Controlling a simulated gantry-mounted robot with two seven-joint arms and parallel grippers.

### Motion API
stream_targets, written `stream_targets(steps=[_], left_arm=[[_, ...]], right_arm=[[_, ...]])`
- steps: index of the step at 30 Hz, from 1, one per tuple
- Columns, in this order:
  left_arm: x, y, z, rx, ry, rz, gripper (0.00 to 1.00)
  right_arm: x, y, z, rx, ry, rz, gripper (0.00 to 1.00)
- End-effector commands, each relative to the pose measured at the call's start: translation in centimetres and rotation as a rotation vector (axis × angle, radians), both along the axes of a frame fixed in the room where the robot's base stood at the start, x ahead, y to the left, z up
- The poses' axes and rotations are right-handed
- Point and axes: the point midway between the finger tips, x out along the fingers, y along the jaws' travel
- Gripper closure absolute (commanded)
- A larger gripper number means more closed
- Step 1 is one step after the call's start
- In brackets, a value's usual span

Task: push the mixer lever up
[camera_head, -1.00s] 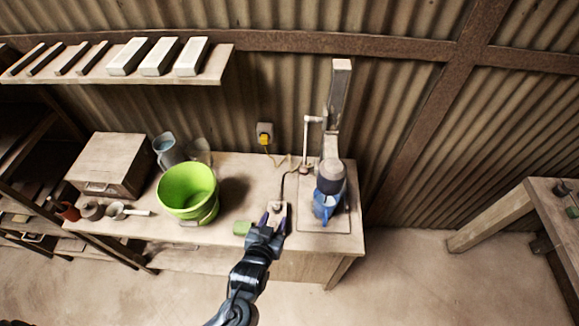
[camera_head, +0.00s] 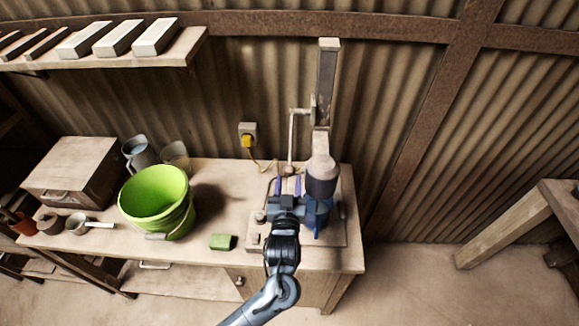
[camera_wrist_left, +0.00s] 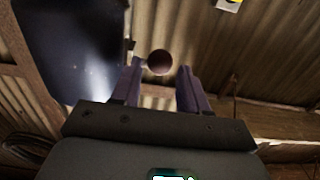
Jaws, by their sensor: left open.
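The mixer (camera_head: 321,175) stands at the right end of the workbench, with a tall post, a dark rounded head and a blue jug (camera_head: 316,218) under it. A pale, thin lever (camera_head: 291,140) hangs at the left side of the post, its lower end just beyond my gripper. My left gripper (camera_head: 288,186) is open, in front of and left of the mixer head, fingers pointing at the wall. In the left wrist view a dark round knob (camera_wrist_left: 160,62) shows between the open fingertips (camera_wrist_left: 160,78), apparently beyond them; contact cannot be told. My right gripper is not in view.
A green bucket (camera_head: 155,195), a wooden box (camera_head: 75,170) and grey jugs stand to the left on the workbench. A green block (camera_head: 222,242) lies near the front edge. A yellow plug (camera_head: 247,141) with a cable is on the wall behind. A shelf (camera_head: 190,45) holds pale blocks.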

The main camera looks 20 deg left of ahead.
Motion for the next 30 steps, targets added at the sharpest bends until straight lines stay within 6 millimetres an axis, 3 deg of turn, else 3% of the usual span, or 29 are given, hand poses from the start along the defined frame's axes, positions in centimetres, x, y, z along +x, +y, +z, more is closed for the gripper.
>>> stream_targets(steps=[6, 12, 26, 30], left_arm=[[3.4, 1.1, 0.1, 0.002, 0.0, 0.0, 0.56], [5.4, 1.7, 0.0, 0.002, 0.002, 0.0, 0.56], [6.2, 2.0, -0.1, -0.001, 0.002, 0.0, 0.56], [6.2, 2.0, -0.1, -0.001, 0.002, 0.0, 0.78]], right_arm=[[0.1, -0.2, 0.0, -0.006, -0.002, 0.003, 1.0], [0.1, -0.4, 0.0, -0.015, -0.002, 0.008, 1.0], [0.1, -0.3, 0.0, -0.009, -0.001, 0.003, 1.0], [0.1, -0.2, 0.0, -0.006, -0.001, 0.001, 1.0]])
